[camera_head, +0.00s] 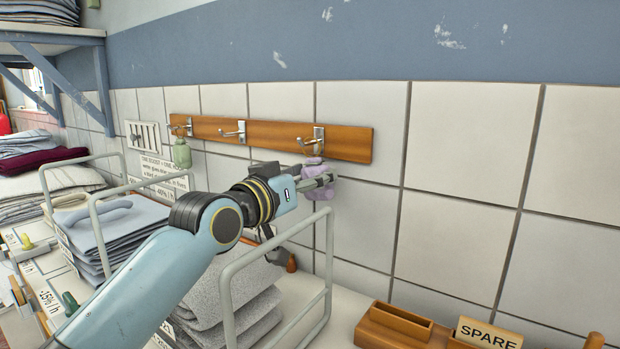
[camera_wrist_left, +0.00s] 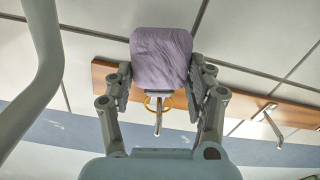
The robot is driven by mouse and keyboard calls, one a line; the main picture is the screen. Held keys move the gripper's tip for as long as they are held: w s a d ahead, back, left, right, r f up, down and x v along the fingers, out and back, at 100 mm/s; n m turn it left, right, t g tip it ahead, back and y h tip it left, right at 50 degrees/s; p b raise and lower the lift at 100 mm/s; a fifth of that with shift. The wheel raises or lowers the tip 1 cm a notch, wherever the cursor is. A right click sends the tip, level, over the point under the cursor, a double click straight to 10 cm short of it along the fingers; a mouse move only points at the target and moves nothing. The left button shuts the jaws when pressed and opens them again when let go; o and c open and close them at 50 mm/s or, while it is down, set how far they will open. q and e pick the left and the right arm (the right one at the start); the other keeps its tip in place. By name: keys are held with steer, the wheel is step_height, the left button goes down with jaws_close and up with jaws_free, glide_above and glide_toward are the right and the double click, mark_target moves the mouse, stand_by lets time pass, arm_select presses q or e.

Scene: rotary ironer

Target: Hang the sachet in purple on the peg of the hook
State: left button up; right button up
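The purple sachet (camera_head: 306,178) is between the fingers of my left gripper (camera_head: 326,180), just below the right-hand hook (camera_head: 317,136) on the wooden rail. In the left wrist view the sachet (camera_wrist_left: 160,58) fills the gap between the two finger pads of the gripper (camera_wrist_left: 160,85), which is shut on it. A yellow-orange loop (camera_wrist_left: 152,104) shows at the sachet's near end, right at the metal peg (camera_wrist_left: 158,122). I cannot tell whether the loop is around the peg or only beside it. My right gripper is not in view.
The wooden rail (camera_head: 265,134) is on the tiled wall, with a bare middle hook (camera_head: 233,131). A green sachet (camera_head: 182,153) hangs at the left hook. Below are folded cloths in wire racks (camera_head: 228,290) and a wooden tray (camera_head: 385,335) near the SPARE sign (camera_head: 488,335).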

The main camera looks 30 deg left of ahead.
arm_select(q)
steer(key=o, duration=0.5)
steer(key=shift+c, duration=0.2)
